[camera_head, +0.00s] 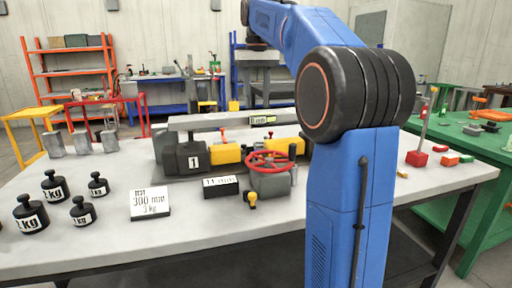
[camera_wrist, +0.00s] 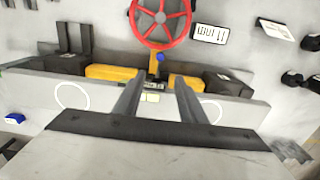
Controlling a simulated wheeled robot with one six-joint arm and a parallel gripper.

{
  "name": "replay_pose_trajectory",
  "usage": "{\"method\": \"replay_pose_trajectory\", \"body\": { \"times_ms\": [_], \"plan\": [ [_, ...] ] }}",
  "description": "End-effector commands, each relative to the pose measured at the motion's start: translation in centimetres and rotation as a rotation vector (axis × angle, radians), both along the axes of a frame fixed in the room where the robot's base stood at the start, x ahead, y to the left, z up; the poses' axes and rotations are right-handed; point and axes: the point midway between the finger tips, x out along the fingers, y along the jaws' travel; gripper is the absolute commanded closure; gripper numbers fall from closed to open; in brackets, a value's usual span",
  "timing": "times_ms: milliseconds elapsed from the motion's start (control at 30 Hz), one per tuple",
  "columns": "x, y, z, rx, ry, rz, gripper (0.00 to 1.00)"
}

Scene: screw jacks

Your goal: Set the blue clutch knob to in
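The blue clutch knob (camera_wrist: 161,57) shows as a small blue spot in the wrist view, just below the red handwheel (camera_wrist: 160,18). I cannot tell from here which position it is set to. My gripper (camera_wrist: 159,84) is open, its two fingers apart with nothing between them. In the picture its fingertips lie a little below the knob, over the grey beam and yellow blocks, and do not touch the knob. In the head view the handwheel (camera_head: 270,162) sits on a grey housing; I cannot make out the blue knob there, and my arm hides my gripper.
A long grey beam (camera_head: 205,121) with a green display lies above the yellow blocks (camera_head: 228,153). A "11 mm" sign (camera_head: 220,187) and a yellow knob (camera_head: 251,196) are near the handwheel. Black weights (camera_head: 31,214) and a "300 mm" card (camera_head: 150,202) stand left on the table.

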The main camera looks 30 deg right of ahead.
Motion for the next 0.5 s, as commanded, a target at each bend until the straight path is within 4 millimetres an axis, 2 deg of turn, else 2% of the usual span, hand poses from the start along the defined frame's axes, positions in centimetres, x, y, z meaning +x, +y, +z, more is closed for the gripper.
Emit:
{"method": "replay_pose_trajectory", "body": {
  "times_ms": [500],
  "plan": [
    [-0.1, 0.1, -8.6, 0.001, 0.003, 0.0, 0.63]
  ]
}}
